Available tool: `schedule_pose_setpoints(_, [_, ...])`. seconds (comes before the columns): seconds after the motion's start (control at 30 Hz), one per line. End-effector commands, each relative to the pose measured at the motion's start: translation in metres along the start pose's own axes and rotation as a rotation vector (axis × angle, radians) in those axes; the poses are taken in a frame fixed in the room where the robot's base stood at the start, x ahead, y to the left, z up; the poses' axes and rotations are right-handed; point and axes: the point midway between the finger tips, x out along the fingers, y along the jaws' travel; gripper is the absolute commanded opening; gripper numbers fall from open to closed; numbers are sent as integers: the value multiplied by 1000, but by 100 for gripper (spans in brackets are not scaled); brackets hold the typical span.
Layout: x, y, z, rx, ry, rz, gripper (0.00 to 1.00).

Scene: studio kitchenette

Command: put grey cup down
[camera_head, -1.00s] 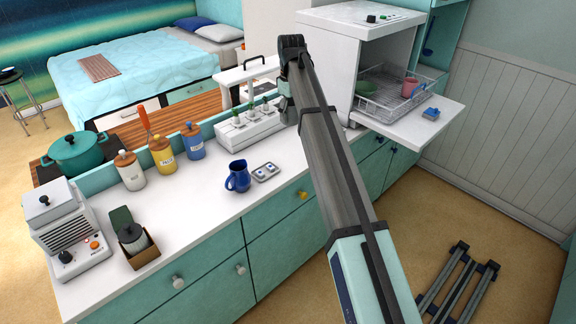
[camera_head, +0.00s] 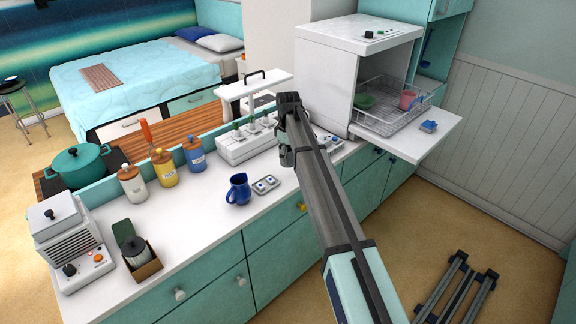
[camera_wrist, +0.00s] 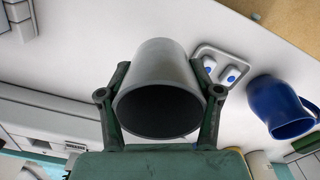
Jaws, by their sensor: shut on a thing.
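The grey cup (camera_wrist: 160,60) is between the two fingers of my gripper (camera_wrist: 165,68) in the wrist view. The fingers press on its sides, and its dark open mouth faces the wrist camera. The white counter (camera_wrist: 265,48) lies behind it. I cannot tell whether the cup's base touches the counter. In the head view the end of my arm is over the counter (camera_head: 212,228), right of the blue jug; the cup cannot be made out there.
A white planter box (camera_head: 245,145) is behind. The open white dishwasher's rack (camera_head: 395,105) is at the right. Bare counter lies in front of the jug.

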Motion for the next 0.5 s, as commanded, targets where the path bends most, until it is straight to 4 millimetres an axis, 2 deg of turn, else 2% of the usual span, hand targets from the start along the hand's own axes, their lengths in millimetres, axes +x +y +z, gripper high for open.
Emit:
schedule_pose_setpoints(0.33, [24, 0, 0, 0, 0, 0, 21])
schedule_pose_setpoints(0.5, [47, 0, 0, 1, 0, 0, 21])
